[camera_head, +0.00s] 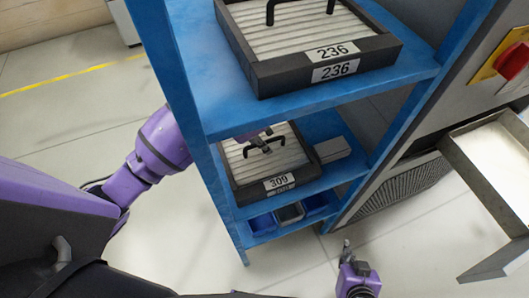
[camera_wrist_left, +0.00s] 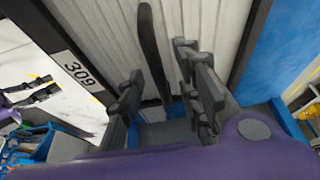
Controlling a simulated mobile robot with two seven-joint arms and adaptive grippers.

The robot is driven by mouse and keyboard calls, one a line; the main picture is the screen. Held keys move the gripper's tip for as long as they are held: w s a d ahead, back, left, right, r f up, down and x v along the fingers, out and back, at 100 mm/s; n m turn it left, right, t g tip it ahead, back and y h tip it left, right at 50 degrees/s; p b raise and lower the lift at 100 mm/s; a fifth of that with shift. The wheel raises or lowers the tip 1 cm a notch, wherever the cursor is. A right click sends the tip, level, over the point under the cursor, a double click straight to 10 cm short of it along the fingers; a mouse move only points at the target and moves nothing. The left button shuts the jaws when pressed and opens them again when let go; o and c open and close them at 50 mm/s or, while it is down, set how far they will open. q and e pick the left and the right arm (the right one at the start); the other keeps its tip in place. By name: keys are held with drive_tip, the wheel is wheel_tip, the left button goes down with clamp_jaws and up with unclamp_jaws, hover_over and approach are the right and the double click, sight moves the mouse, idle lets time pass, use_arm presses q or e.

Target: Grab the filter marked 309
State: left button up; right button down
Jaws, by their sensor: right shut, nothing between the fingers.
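The filter marked 309 (camera_head: 289,157) lies on the middle shelf of the blue rack in the head view. It has a dark frame, pale pleats and a black handle. My left gripper (camera_head: 262,141) is over its top, at the handle. In the left wrist view the handle (camera_wrist_left: 152,45) stands between the open fingers of the left gripper (camera_wrist_left: 163,100), with gaps visible beside it. The 309 label (camera_wrist_left: 76,73) shows at the left. My right gripper (camera_head: 346,248) is shut and empty, low over the floor to the right of the rack.
A filter marked 236 (camera_head: 327,84) sits on the shelf above. A grey box (camera_head: 333,149) lies right of filter 309. Blue bins (camera_head: 262,224) stand on the lowest shelf. The blue rack posts (camera_head: 186,95) flank the shelf opening. A grey metal tray (camera_head: 487,190) juts out at the right.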

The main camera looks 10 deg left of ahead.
use_arm(q)
drive_tip(key=shift+c, duration=0.4)
clamp_jaws()
drive_tip(key=shift+w+r, duration=0.1)
drive_tip(key=shift+r, duration=0.05)
